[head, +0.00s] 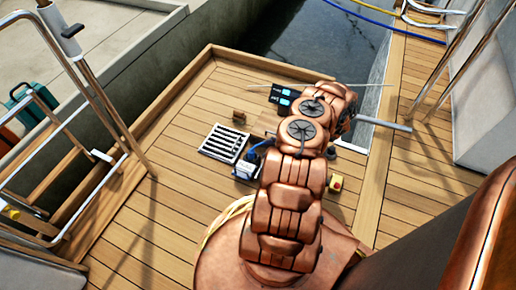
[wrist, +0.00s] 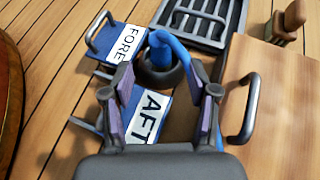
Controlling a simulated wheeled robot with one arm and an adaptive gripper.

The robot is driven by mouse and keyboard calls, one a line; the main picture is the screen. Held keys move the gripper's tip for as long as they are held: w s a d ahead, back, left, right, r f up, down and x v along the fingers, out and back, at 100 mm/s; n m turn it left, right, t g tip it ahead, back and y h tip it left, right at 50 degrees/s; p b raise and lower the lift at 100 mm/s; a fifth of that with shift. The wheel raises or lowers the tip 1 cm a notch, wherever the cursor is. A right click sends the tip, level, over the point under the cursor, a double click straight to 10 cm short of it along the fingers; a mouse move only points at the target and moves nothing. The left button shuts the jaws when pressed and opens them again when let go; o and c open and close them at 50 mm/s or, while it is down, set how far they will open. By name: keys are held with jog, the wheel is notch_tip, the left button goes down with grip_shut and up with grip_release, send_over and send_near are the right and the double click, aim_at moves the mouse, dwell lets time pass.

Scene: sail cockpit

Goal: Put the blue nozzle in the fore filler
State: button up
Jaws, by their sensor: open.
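The blue nozzle (wrist: 175,48) is a bent blue tube standing in a dark round collar (wrist: 160,75) in the wrist view. A blue plate marked FORE (wrist: 126,42), with a metal handle, lies to its left. A blue plate marked AFT (wrist: 150,116) lies below it. My gripper (wrist: 167,82) is open, with one finger on each side below the nozzle and nothing visibly held. In the head view, a bit of blue (head: 262,146) shows beside my arm, which hides the gripper. I cannot see a filler opening clearly.
A slatted grate (wrist: 205,20) lies beyond the nozzle; it also shows in the head view (head: 223,143). A wooden panel with a metal handle (wrist: 243,108) is at right. A yellow box with a red button (head: 335,184) stands right of my arm. Left deck planks are clear.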

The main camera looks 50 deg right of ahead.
jog(key=p+v, duration=0.1)
jog(key=v, duration=0.2)
jog(key=shift+s+d+r, duration=0.15)
jog(key=w+a+r+n+g+y, duration=0.2)
jog(key=w+a+r+n, duration=0.2)
jog(key=w+a+r, duration=0.3)
jog(key=w+a+r+n+g+y, duration=0.1)
jog(key=w+a+r+n+g, duration=0.3)
jog(key=r, duration=0.6)
jog(key=a+r+n+g, duration=0.3)
jog(key=a+r+n, duration=0.4)
jog(key=a+r, duration=0.8)
jog(key=s+a+r+n+g+h, duration=0.45)
jog(key=s+a+r+n, duration=0.3)
jog(key=s+a, duration=0.4)
jog(key=s+r+n+h, duration=0.2)
jog(key=s+n+h, duration=0.1)
jog(key=s, duration=0.4)
jog(key=s+a+r+n+h, duration=0.1)
jog(key=s+r+n+h, duration=0.1)
jog(key=s, duration=0.6)
jog(key=shift+a+n+t+h, duration=0.3)
jog(key=shift+n+t+h, duration=0.15)
jog(key=shift+h, duration=0.1)
